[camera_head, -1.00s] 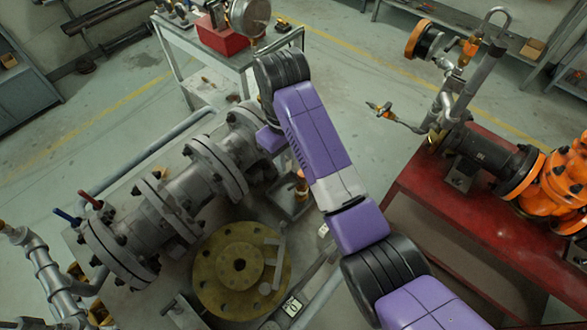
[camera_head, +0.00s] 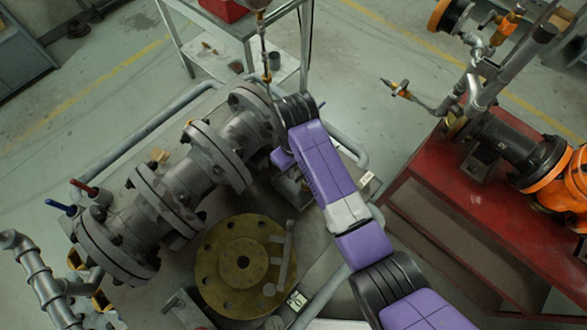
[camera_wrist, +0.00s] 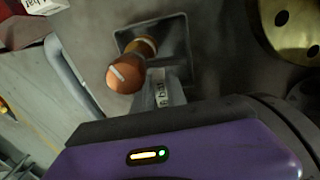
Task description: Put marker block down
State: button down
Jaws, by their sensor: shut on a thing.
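In the wrist view, a small pale marker block (camera_wrist: 161,94) with dark lettering shows just beyond the purple hand. My gripper (camera_wrist: 160,82) is shut on it. The block is close beside a copper-coloured round-ended piece (camera_wrist: 128,72), which sits at a square grey tray (camera_wrist: 180,35) on the floor plate. I cannot tell whether the block touches the tray or plate. In the head view, my purple arm hides my gripper and the block. The grey flanged valve pipework (camera_head: 180,178) lies to the arm's left.
A yellowish round flange (camera_head: 225,262) lies on the plate, with a labelled white tag (camera_head: 296,300) near it. Another lettered white block (camera_wrist: 42,5) is at the wrist view's upper left. A red bench (camera_head: 450,215) with orange valve parts stands right. A grey trolley (camera_head: 240,30) stands behind.

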jog(key=shift+f+b, duration=1.95)
jog(key=shift+f, duration=0.45)
jog(key=shift+r, duration=0.1)
jog(key=c, duration=1.6)
grip_release()
notch_tip(320, 180, up, 11)
jog(key=shift+f+p, duration=0.1)
jog(key=shift+p, duration=0.25)
jog(key=shift+r+p, duration=0.65)
